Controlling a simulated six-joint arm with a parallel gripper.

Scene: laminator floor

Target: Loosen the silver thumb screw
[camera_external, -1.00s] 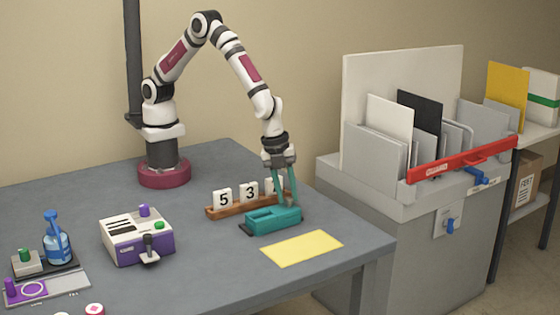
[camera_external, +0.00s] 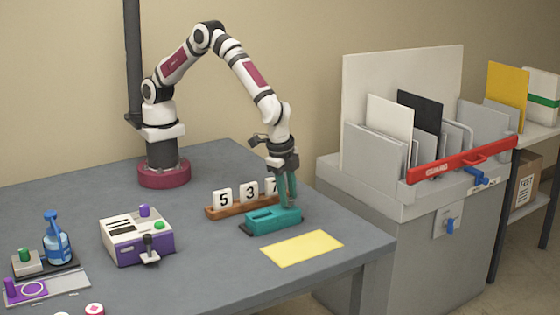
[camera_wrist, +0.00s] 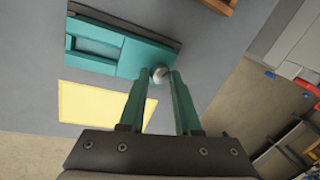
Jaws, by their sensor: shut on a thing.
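The silver thumb screw (camera_wrist: 159,74) is a small round knob at the end of the teal device (camera_wrist: 118,52) in the wrist view. My gripper (camera_wrist: 160,80) has its two teal fingers shut on the screw, one on each side. In the external view the teal device (camera_external: 270,219) lies on the table, and my gripper (camera_external: 289,202) points down at its right end. The screw is hidden by the fingers there.
A wooden rack with number tiles (camera_external: 228,210) stands right behind the teal device. A yellow sheet (camera_external: 302,248) lies in front of it. A purple and white box (camera_external: 137,237) is to the left. The table's right edge is near.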

